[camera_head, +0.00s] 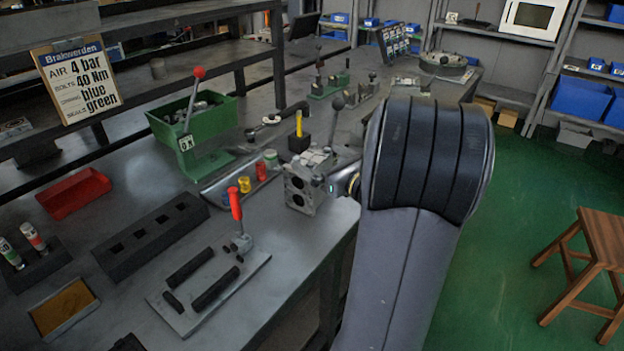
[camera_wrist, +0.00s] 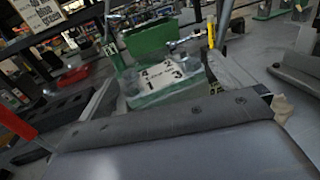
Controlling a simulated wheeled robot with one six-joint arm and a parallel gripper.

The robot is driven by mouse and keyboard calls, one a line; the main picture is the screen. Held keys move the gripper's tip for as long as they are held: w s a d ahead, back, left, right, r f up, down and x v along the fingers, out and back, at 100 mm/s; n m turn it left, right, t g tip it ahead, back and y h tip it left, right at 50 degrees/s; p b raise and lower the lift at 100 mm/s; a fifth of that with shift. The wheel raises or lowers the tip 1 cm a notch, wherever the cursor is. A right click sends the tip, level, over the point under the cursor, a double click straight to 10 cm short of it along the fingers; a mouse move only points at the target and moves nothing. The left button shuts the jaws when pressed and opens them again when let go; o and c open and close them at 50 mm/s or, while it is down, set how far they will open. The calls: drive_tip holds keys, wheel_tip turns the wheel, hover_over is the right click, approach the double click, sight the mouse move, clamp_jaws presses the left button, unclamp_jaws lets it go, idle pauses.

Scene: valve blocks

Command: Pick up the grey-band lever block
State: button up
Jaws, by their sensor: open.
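A grey metal lever block (camera_head: 304,186) with two dark round ports stands near the bench's front edge in the head view. A lever with a dark ball knob (camera_head: 338,103) rises behind or from it; I cannot tell which. I cannot make out a grey band. The end of my arm is right beside this block, and my arm hides part of that area. In the wrist view, my gripper's grey body (camera_wrist: 175,121) fills the lower part. It is open; its fingertips are not clear. Beyond it is a green block with a white numbered plate (camera_wrist: 165,78).
A red-handled lever (camera_head: 237,208) stands on a grey plate to the left. A green bin (camera_head: 205,125) with a red-knobbed lever, a red bin (camera_head: 75,193) and a black slotted rack (camera_head: 150,238) are farther left. More lever blocks (camera_head: 325,85) stand at the back.

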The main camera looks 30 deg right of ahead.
drive_tip(key=shift+c, duration=0.2)
drive_tip(key=c, duration=1.7)
drive_tip(key=shift+r, duration=0.2)
drive_tip(key=shift+c, duration=0.2)
